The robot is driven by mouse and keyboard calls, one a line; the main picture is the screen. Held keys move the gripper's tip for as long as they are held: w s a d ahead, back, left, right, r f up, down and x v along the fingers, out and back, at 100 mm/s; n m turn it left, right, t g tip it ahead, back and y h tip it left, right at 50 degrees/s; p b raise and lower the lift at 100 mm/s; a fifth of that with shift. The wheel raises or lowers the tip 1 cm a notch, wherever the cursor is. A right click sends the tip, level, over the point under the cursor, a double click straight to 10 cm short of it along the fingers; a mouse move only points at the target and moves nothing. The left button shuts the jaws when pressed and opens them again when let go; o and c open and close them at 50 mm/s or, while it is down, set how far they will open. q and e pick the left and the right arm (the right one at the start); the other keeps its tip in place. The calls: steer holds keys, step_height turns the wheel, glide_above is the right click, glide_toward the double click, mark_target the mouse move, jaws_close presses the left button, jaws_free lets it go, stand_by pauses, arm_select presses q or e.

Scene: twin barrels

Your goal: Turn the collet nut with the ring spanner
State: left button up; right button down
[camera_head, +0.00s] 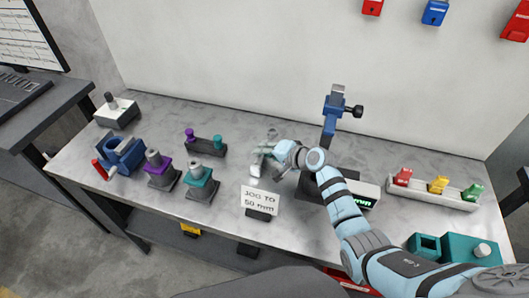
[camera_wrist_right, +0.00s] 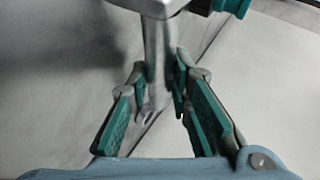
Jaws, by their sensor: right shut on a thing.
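My right gripper (camera_head: 262,160) is over the middle of the bench. In the right wrist view, its green-padded fingers (camera_wrist_right: 165,108) are shut on a grey metal bar with a thicker head at the top, apparently the ring spanner (camera_wrist_right: 158,55). The ring itself is not clear. Two dark stands are left of the gripper: one with a purple collar (camera_head: 159,165), one with a teal collar (camera_head: 201,177). Each has a grey top that may be a collet nut. The gripper is apart from both. My left gripper is out of view.
A low dark rack (camera_head: 207,147) with purple and teal pieces stands behind the stands. A blue vise (camera_head: 122,152) is at left. A sign (camera_head: 260,201) reading "JOG TO 50 mm" is at front. A blue-topped gauge stand (camera_head: 330,118) and a tray (camera_head: 460,199) are right.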

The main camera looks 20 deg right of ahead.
mark_target(259, 158)
steer(key=shift+r, duration=0.55)
steer(key=s+a, duration=0.1)
steer(key=s+a+p, duration=0.1)
steer(key=s, duration=0.1)
steer(key=shift+s, duration=0.1)
step_height(259, 158, up, 14)
steer(key=p, duration=0.3)
steer(key=shift+f, duration=0.1)
steer(key=c, duration=2.2)
jaws_free()
jaws_close()
